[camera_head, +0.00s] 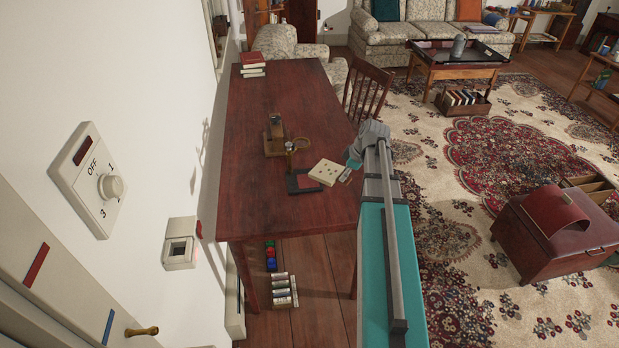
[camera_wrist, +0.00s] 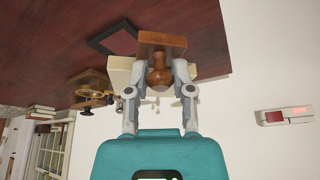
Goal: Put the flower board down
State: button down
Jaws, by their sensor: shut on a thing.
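The flower board is the cream, flat square board (camera_head: 325,172) with small dark spots in the head view, over the near right part of the table. My gripper (camera_head: 347,173) is at its right end. In the wrist view my gripper (camera_wrist: 160,76) is shut on a round brown wooden knob with a brown block (camera_wrist: 162,41) at its end. The cream board (camera_wrist: 118,76) shows behind it, partly hidden by the fingers. Small pale shapes show between the fingers. I cannot tell whether the board touches the tabletop.
The dark red table (camera_head: 290,100) bears a dark square frame (camera_head: 303,189) left of the board. A wooden stand with a ring-shaped magnifier (camera_head: 303,143) is behind it. Books (camera_head: 252,66) lie at the far left corner. A chair (camera_head: 368,92) stands at the right edge.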

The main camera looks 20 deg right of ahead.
aim_at(330, 164)
jog(key=shift+s+r+m, duration=0.25)
jog(key=shift+m, duration=0.05)
jog(key=shift+w+f, duration=0.1)
jog(key=w+f+b, duration=0.1)
jog(key=w, duration=0.2)
jog(key=w+a+f+b, duration=0.1)
jog(key=w+f+b, duration=0.1)
jog(key=w, duration=0.1)
jog(key=w+f+b, duration=0.1)
jog(key=w, duration=0.2)
jog(key=shift+a+f, duration=0.15)
jog(key=shift+a, duration=0.2)
jog(key=w+f+b, duration=0.2)
jog(key=w+a+f+b, duration=0.1)
jog(key=f+b, duration=0.1)
jog(key=b, duration=0.1)
jog(key=shift+w+f, duration=0.35)
jog(key=shift+w, duration=0.05)
jog(key=shift+w+f+b, duration=0.35)
jog(key=shift+f+b, duration=1.65)
